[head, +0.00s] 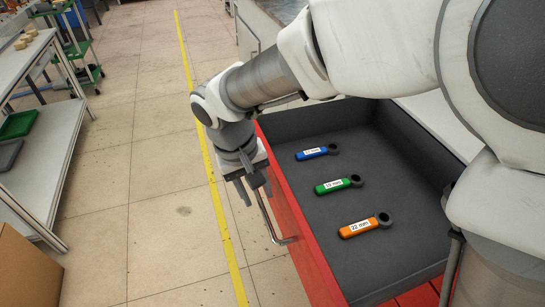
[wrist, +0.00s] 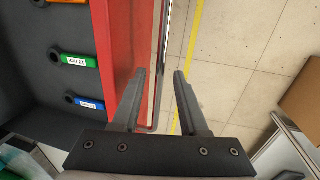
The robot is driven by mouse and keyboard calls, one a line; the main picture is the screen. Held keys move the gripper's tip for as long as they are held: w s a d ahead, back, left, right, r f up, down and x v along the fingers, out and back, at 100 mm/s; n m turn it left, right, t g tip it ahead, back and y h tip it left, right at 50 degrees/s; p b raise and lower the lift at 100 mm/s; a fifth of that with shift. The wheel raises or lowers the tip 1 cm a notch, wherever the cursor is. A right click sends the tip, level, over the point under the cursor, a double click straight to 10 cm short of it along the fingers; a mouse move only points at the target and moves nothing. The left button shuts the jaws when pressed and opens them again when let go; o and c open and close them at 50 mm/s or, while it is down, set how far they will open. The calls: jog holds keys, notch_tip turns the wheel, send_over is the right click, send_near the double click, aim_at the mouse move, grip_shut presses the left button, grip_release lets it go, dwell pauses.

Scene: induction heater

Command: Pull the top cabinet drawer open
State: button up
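The top drawer (head: 285,205) is pulled well out, with a red front and a dark grey inside. Its thin metal bar handle (head: 273,226) runs along the outside of the front. My gripper (head: 254,192) points down at the far end of this handle. In the wrist view my gripper (wrist: 161,72) has its fingers apart. The handle bar (wrist: 163,50) shows in the gap between them, nearer the left finger. Whether a finger touches the bar I cannot tell. The red drawer front (wrist: 122,40) lies left of the fingers.
In the drawer lie a blue wrench (head: 312,153), a green wrench (head: 333,186) and an orange wrench (head: 360,228). The tiled floor (head: 150,190) left of the drawer is clear, with a yellow line (head: 203,140). A workbench (head: 50,150) and a cardboard box (head: 25,270) stand at left.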

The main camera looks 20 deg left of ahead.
notch_tip(320, 180, up, 7)
jog(key=a+p, duration=0.1)
jog(key=p, duration=0.1)
jog(key=shift+s+r, duration=0.2)
jog(key=shift+s, duration=0.25)
jog(key=shift+s+a, duration=0.1)
